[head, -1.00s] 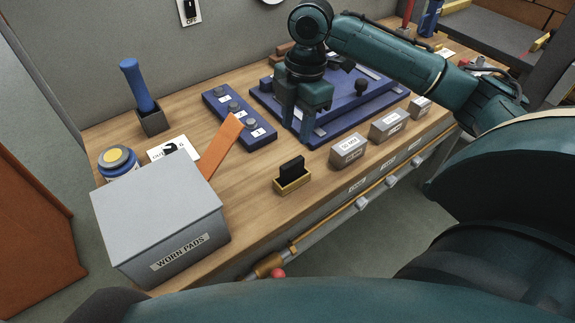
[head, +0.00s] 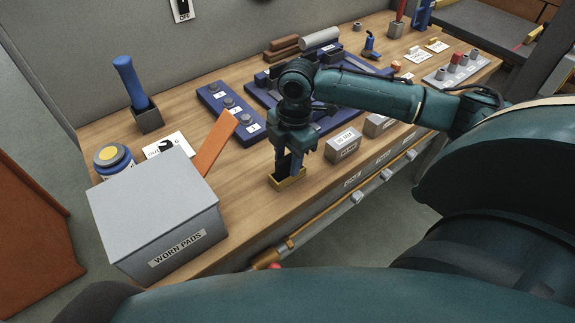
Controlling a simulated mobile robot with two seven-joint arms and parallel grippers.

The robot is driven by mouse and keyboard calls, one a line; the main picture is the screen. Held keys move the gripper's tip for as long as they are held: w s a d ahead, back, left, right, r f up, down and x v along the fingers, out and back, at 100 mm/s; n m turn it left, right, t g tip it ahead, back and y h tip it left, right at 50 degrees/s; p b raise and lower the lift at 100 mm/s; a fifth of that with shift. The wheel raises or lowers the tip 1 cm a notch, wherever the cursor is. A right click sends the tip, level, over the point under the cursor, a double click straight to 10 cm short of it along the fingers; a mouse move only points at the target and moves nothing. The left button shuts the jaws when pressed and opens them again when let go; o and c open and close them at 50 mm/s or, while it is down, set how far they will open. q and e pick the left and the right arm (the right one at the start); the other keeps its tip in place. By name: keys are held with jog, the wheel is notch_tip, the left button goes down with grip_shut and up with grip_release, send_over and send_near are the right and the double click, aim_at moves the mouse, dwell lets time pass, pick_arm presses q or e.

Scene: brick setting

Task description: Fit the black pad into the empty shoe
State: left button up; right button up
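The black pad (head: 282,164) stands upright in a small yellow holder (head: 289,184) near the table's front edge. My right gripper (head: 290,168) points down over the holder, its fingers at the pad and partly hiding it. I cannot tell whether the fingers press on the pad or stand open around it. The blue fixture plate (head: 330,122) lies behind, partly covered by my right arm. I cannot clearly pick out an empty shoe. My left gripper is not in view.
A grey box marked WORN PADS (head: 155,215) stands at the front left, with an orange strip (head: 214,143) behind it. A labelled grey block (head: 343,146) sits right of my gripper. A blue-handled tool (head: 131,85) stands in a cup. Bare wood lies left of the holder.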

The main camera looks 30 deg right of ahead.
jog(key=shift+c, duration=0.2)
grip_shut()
jog(key=shift+r, duration=0.1)
